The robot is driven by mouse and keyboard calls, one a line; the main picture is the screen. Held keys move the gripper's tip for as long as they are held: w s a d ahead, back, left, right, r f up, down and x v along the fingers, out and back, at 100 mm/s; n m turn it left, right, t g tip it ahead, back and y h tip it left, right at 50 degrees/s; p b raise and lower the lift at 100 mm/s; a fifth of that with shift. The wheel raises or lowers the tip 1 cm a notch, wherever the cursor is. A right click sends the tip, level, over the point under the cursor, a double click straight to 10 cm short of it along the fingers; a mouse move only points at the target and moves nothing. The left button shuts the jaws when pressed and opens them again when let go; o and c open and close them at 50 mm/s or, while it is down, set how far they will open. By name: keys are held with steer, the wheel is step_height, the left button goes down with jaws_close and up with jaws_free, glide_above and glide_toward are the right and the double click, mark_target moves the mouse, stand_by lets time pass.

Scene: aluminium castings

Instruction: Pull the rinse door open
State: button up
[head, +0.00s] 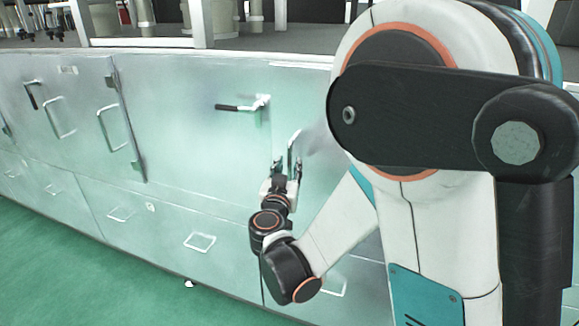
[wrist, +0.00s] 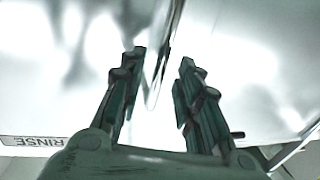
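The rinse door (head: 312,120) is a pale metal panel, partly hidden behind my arm in the head view. Its upside-down RINSE label (wrist: 35,141) shows at the lower left of the wrist view. The door's upright bar handle (head: 294,145) is beside my fingertips. In the wrist view the handle (wrist: 160,55) runs down between the two fingers, with gaps visible on both sides. My gripper (head: 287,166) is open around the handle; it also shows in the wrist view (wrist: 163,68). Whether a finger touches the handle cannot be told.
A black-gripped lever latch (head: 240,106) sticks out left of the handle. A neighbouring door (head: 65,110) with handles and a hinge is at left. Drawers with loop pulls (head: 200,242) run below. Green floor (head: 90,285) is clear at the lower left.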

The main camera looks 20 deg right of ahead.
mark_target(289, 164)
steer(key=shift+x, duration=1.6)
jaws_close()
steer(key=shift+s, duration=0.15)
